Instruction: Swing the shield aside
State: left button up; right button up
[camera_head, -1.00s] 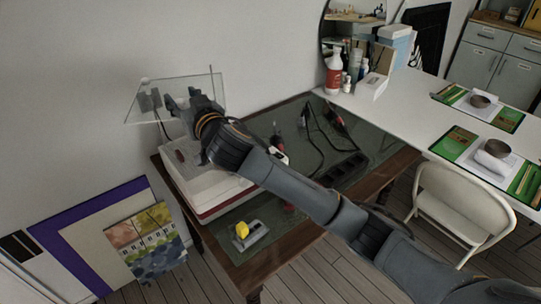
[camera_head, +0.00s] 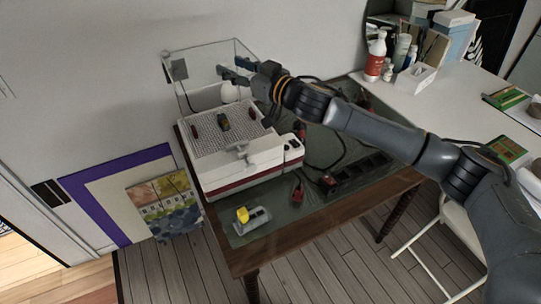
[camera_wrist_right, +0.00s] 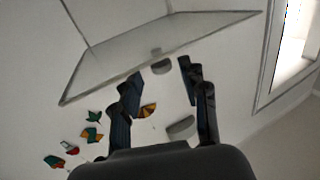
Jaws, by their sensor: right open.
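The shield is a clear pane (camera_head: 205,62) with pale edges above the back of a white machine (camera_head: 240,168). It stands out from the white wall; its exact tilt is hard to tell. My right gripper (camera_head: 226,72) is open and empty at the shield's right part. I cannot tell whether it touches. In the right wrist view the pane (camera_wrist_right: 165,45) spans the area beyond the open fingers (camera_wrist_right: 160,82), with a small grey knob-like part near the fingertips. My left gripper is out of view.
The dark green table mat holds a grey block with a yellow top (camera_head: 252,216), a power strip (camera_head: 355,172) and cables. Framed pictures (camera_head: 135,195) lean at left. Bottles (camera_head: 376,55) stand at the back right.

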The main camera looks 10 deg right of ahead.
jog(key=b+v, duration=0.2)
jog(key=v, duration=0.9)
jog(key=s+f+m+h, duration=0.1)
jog(key=s+f+h, duration=0.1)
jog(key=f, duration=0.6)
jog(key=s+a+f+m+g+h, duration=0.1)
jog(key=s+f+h, duration=0.2)
jog(key=f, duration=0.5)
jog(key=shift+a+f+m, duration=0.35)
jog(key=shift+f+m, duration=0.05)
jog(key=shift+s, duration=0.1)
